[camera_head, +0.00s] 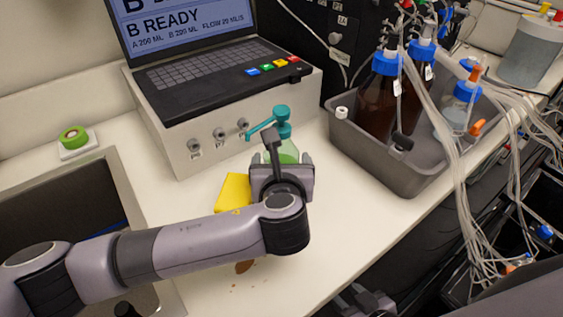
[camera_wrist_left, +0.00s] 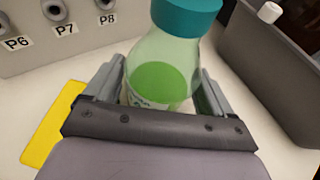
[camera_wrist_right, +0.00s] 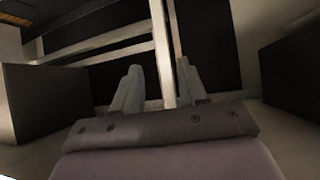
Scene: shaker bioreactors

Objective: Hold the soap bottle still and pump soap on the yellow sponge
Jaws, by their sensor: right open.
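The soap bottle (camera_head: 286,152), clear with green soap and a teal pump head (camera_head: 282,114), stands upright on the counter. Its pump spout points left. My left gripper (camera_head: 281,175) is low at the bottle, with one finger on each side. In the left wrist view the fingers closely flank the bottle (camera_wrist_left: 160,75); whether both press on it is unclear. The yellow sponge (camera_head: 233,192) lies flat on the counter, left of my left gripper and partly hidden by it; it also shows in the left wrist view (camera_wrist_left: 52,128). My right gripper (camera_wrist_right: 158,85) is open, away from the bottle.
A control box with a laptop (camera_head: 215,70) stands behind the bottle. A grey tub (camera_head: 385,172) with brown bottles and tubing is to the right. A sink (camera_head: 128,195) and green tape roll (camera_head: 73,137) are left. Brown spots (camera_head: 245,267) mark the front counter.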

